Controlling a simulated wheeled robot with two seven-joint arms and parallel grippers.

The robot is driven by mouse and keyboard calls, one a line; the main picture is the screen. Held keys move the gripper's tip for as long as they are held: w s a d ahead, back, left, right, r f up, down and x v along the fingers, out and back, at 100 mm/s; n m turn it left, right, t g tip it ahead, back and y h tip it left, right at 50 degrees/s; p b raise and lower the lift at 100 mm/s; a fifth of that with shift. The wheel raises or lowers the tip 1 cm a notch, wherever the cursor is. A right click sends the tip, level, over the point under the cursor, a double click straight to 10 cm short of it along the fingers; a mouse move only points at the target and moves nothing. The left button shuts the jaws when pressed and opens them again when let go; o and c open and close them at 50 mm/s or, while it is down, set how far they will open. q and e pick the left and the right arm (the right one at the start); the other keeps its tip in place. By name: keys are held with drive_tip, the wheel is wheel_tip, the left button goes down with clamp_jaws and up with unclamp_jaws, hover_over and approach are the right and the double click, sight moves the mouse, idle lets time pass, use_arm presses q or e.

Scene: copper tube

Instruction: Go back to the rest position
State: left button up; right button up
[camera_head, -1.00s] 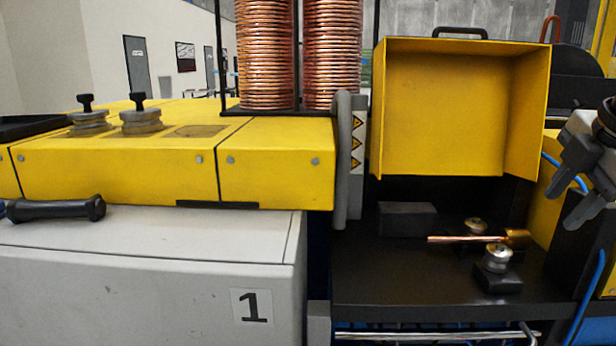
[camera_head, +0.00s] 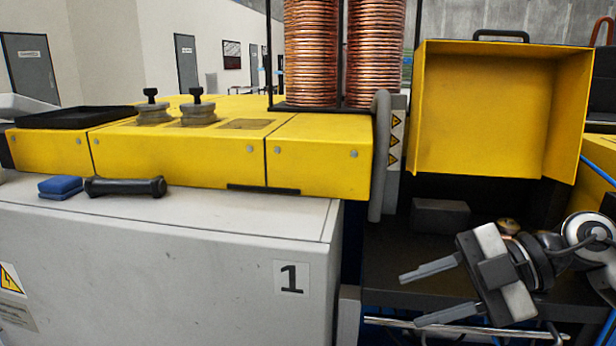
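My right gripper (camera_head: 428,294) is in the lower right of the head view, in front of the black shelf (camera_head: 400,262). Its two grey fingers are spread apart and point left, with nothing between them. My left gripper does not show. The copper tube is hidden behind my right gripper and wrist. A small brass-coloured knob (camera_head: 508,226) shows just above the gripper.
A yellow open-fronted hood (camera_head: 485,115) stands above the black shelf. At left is a grey cabinet (camera_head: 160,265) marked 1, with a black handle (camera_head: 125,187), a blue block (camera_head: 60,187) and a yellow machine (camera_head: 180,160) on it. Copper coils (camera_head: 311,50) stand behind.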

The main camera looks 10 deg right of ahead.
drive_tip(key=a+m+t+y, duration=0.4)
drive_tip(key=a+t+y, duration=0.1)
drive_tip(key=a+y, duration=0.1)
wheel_tip(320, 180, down, 20)
drive_tip(key=s+d+m+t+h, duration=0.25)
drive_tip(key=m+t+h, duration=0.45)
drive_tip(key=m+h, duration=0.85)
drive_tip(key=s+a+f+m+g, duration=0.2)
drive_tip(key=s+f+m+g, duration=0.1)
drive_tip(key=s+f, duration=0.4)
drive_tip(key=shift+s+a+f+g+p, duration=0.2)
drive_tip(key=shift+f+g+p, duration=0.15)
drive_tip(key=shift+f+g, duration=0.5)
drive_tip(key=shift+f, duration=0.1)
